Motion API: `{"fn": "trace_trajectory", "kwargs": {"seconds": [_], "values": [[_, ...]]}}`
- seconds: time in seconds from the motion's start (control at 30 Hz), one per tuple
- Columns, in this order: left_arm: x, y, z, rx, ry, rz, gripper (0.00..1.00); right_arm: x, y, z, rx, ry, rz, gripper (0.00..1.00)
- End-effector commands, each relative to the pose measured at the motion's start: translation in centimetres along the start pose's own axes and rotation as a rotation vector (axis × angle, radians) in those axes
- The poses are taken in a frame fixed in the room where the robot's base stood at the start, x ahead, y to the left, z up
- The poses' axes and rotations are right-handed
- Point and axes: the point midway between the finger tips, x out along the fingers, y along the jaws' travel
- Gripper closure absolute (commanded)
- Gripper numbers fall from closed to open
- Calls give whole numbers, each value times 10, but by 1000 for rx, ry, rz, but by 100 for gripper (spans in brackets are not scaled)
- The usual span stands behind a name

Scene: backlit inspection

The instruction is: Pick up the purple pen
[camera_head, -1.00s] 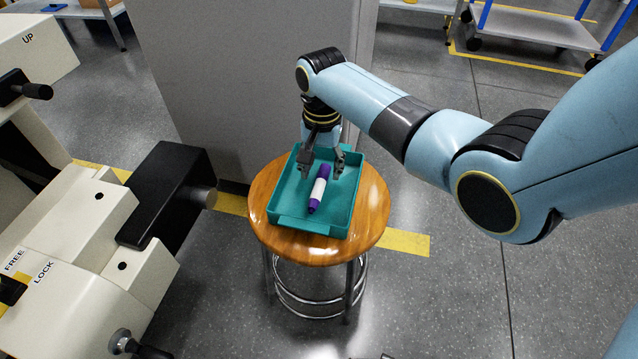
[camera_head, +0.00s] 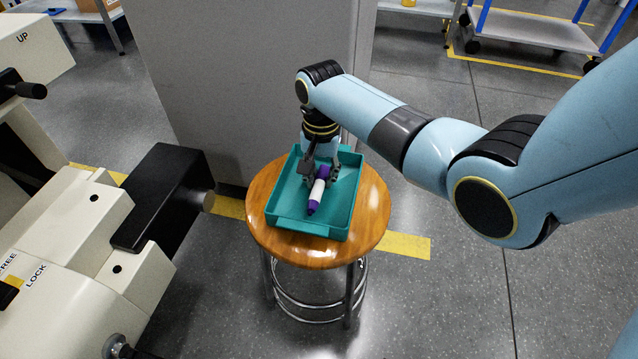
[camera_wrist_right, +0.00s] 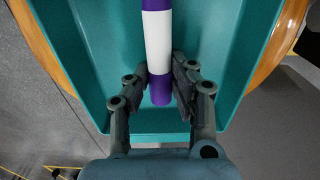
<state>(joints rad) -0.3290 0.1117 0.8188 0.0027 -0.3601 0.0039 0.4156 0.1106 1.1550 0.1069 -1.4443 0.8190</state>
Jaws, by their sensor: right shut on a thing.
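The purple pen (camera_head: 316,194) has a white band and lies in a teal tray (camera_head: 286,224). My right gripper (camera_head: 320,178) reaches down into the tray, shut on the upper end of the pen. In the right wrist view the pen (camera_wrist_right: 157,40) runs between the two fingers of the right gripper (camera_wrist_right: 166,85), which sit on either side of its purple end and white band. The pen seems to rest on the tray floor; I cannot tell whether it is lifted. My left gripper does not show.
The tray stands on a round wooden stool (camera_head: 376,205). A grey cabinet (camera_head: 240,80) stands just behind it. A cream machine with a black block (camera_head: 160,195) is on the left. Open floor lies to the right, with a cart (camera_head: 540,30) far back.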

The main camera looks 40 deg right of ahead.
Motion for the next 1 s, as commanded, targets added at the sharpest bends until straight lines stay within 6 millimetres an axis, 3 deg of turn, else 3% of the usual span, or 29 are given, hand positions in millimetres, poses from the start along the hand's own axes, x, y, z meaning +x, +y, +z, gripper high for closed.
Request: {"fn": "trace_trajectory", "kwargs": {"seconds": [0.27, 0.47, 0.8, 1.0], "values": [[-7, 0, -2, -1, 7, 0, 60, -12, 0, 0, 0, 1, -1, 100], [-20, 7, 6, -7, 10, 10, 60, -48, -1, -1, 0, 4, -4, 100], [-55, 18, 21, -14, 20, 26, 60, -92, 76, 16, -1, 4, 2, 100], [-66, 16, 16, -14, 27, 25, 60, -107, 104, 24, 0, 1, 1, 100]]}}
